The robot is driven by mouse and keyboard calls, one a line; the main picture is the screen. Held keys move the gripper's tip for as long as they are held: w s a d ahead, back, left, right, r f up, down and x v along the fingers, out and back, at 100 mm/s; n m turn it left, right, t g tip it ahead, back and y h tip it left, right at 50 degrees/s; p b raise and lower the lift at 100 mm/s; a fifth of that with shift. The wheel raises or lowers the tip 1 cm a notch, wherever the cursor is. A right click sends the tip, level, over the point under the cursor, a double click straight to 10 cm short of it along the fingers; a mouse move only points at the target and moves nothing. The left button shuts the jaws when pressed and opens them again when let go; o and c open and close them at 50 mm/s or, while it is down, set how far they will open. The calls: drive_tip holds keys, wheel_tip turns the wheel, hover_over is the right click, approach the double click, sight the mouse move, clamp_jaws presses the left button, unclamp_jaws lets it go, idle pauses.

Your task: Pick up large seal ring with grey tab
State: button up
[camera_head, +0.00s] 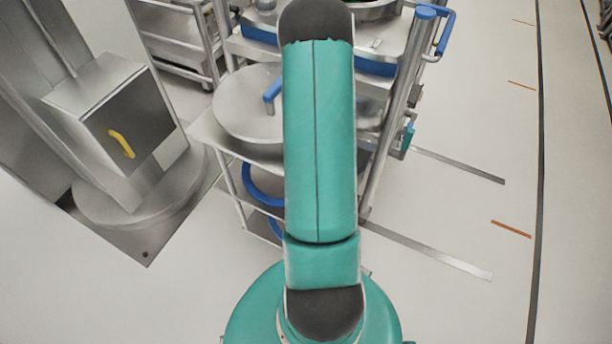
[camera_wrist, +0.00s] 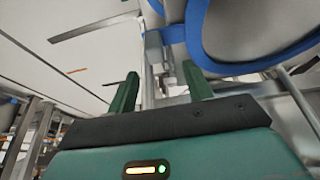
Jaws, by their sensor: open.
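A large blue seal ring (camera_wrist: 240,68) curves across the upper right of the wrist view, close beyond my right finger. A small grey block (camera_wrist: 170,36) shows beside its left part; I cannot tell whether it is the ring's tab. My gripper (camera_wrist: 162,85) is open, with its two green fingers apart and nothing seen between them. In the head view a blue ring (camera_head: 259,188) hangs below the cart's top shelf, partly hidden by my arm. A second blue curved piece (camera_head: 275,229) shows lower down. My gripper is hidden in the head view.
A metal cart (camera_head: 215,135) carries a large round lid (camera_head: 240,105) with a blue handle. A steel column with a yellow-handled box (camera_head: 122,142) stands at the left. Cart posts and rails stand close around the rings. The floor at the right (camera_head: 460,215) is clear.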

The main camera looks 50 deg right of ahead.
drive_tip(key=x, duration=0.3)
drive_tip(key=shift+s+f, duration=0.15)
drive_tip(key=shift+s, duration=0.25)
drive_tip(key=x, duration=0.4)
drive_tip(key=shift+f, duration=0.15)
clamp_jaws()
